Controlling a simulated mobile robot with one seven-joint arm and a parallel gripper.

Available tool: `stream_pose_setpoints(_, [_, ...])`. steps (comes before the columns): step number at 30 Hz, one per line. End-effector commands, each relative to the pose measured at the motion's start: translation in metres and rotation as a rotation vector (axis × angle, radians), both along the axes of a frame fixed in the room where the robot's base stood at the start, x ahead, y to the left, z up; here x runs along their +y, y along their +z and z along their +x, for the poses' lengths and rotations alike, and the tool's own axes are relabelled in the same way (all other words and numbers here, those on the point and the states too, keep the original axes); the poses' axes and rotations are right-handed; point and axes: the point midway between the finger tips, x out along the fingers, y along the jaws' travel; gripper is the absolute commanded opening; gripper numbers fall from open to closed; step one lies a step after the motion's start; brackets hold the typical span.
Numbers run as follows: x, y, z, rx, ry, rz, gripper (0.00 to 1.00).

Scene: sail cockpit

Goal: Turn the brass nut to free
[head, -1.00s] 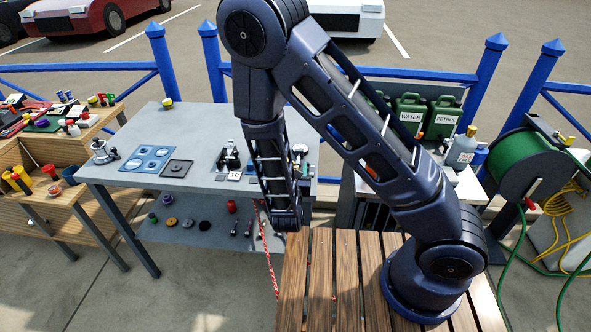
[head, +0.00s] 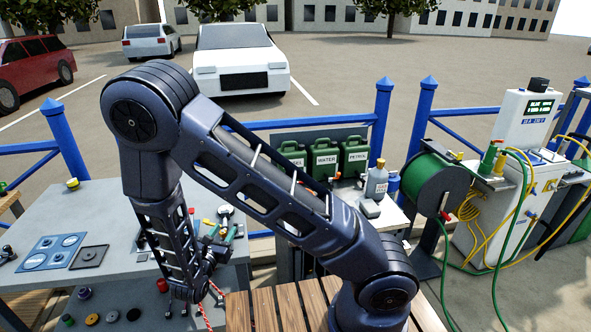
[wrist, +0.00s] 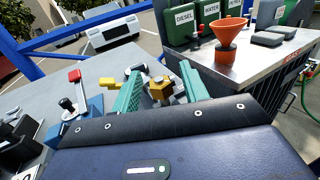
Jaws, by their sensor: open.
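In the wrist view a brass-yellow fitting (wrist: 160,90), which looks like the brass nut, stands over the grey bench between the two teal fingers of my gripper (wrist: 161,72). The fingers are apart, one on each side of it. I cannot tell whether either finger touches it. A grey metal part lies just behind it. In the head view my gripper (head: 226,238) is at the right end of the bench, partly hidden by my forearm. The nut cannot be made out clearly there.
A blue clamp-like part with a red knob (wrist: 75,76) stands left of my gripper. An orange funnel (wrist: 230,35) stands on the side table at right, by green cans (head: 326,160). Blue flat plates (head: 55,250) lie on the bench's left. A hose reel (head: 432,185) stands further right.

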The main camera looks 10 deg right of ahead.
Motion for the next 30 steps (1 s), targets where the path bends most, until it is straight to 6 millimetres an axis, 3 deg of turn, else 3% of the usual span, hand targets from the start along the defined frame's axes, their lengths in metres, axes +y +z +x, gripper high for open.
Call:
stream_pose_setpoints(14, [0.002, 0.0, 0.0, 0.0, -0.372, 0.002, 0.44])
stream_pose_setpoints(30, [0.064, 0.0, -0.064, 0.001, -0.359, 0.001, 0.44])
